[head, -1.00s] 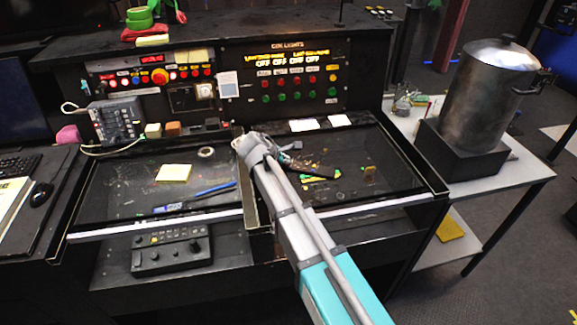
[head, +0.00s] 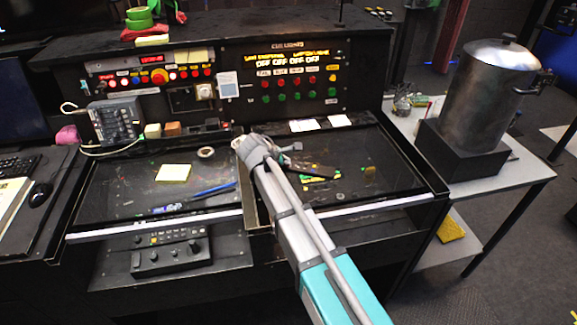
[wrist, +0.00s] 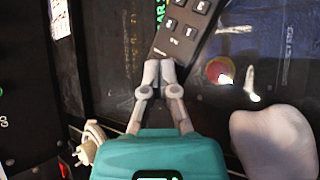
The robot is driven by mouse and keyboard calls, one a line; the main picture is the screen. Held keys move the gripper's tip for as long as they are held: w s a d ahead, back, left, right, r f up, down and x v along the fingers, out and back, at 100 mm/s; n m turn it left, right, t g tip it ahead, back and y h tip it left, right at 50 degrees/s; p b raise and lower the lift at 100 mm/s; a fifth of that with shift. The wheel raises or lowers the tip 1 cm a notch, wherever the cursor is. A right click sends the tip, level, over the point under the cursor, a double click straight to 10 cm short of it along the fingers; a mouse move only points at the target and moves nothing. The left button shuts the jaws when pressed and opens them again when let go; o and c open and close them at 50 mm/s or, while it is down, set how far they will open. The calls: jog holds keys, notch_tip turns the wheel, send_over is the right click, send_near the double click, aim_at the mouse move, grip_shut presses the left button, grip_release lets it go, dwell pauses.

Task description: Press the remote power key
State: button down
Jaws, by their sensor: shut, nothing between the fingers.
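In the head view the remote (head: 318,170) shows as a dark shape on the right glass-topped section, beside the far end of my arm.
A yellow note (head: 173,173) and blue pens (head: 213,189) lie on the left desk section. A cue lights panel (head: 291,75) stands behind. A large metal pot (head: 488,95) stands on the side table. A red round item (wrist: 219,70) is right of the fingertips.

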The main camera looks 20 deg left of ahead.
jog(key=shift+r, duration=0.2)
jog(key=shift+r+p, duration=0.5)
jog(key=shift+p, duration=0.2)
notch_tip(320, 180, up, 5)
jog(key=p, duration=0.5)
dwell(0.9)
